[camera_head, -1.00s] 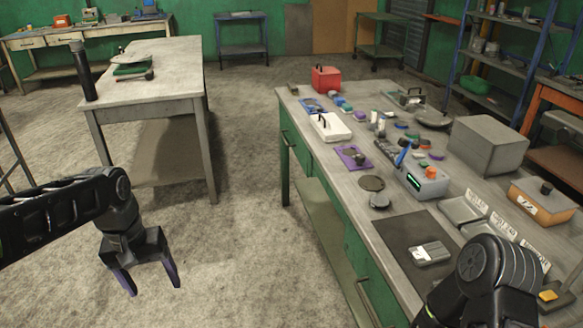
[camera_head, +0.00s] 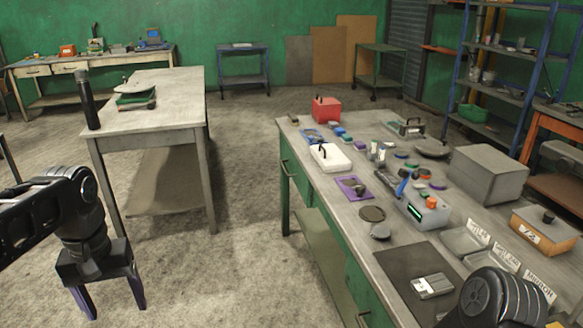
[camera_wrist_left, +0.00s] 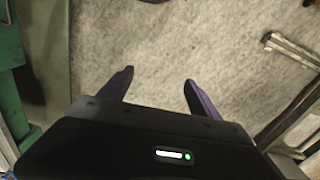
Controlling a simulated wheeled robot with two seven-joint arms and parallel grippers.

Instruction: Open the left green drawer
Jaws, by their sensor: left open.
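The workbench (camera_head: 322,214) at the right has green drawer fronts facing left. The left green drawer (camera_head: 296,168) is at the bench's far end, with a dark handle (camera_head: 286,171) on it; it looks shut. Another green drawer (camera_head: 368,296) is nearer me, with its handle (camera_head: 362,319) at the bottom edge. My left gripper (camera_head: 113,306) is open and empty over the floor, well left of the bench and apart from it. Its two fingers also show in the left wrist view (camera_wrist_left: 158,78), with bare floor between them. My right arm enters at the bottom right, its gripper out of view.
A lower shelf (camera_head: 325,250) runs under the bench. A grey table (camera_head: 160,112) stands at the left, with a clear floor aisle (camera_head: 245,200) between. The bench top holds a red box (camera_head: 326,110), a white case (camera_head: 330,157) and a grey box (camera_head: 488,174).

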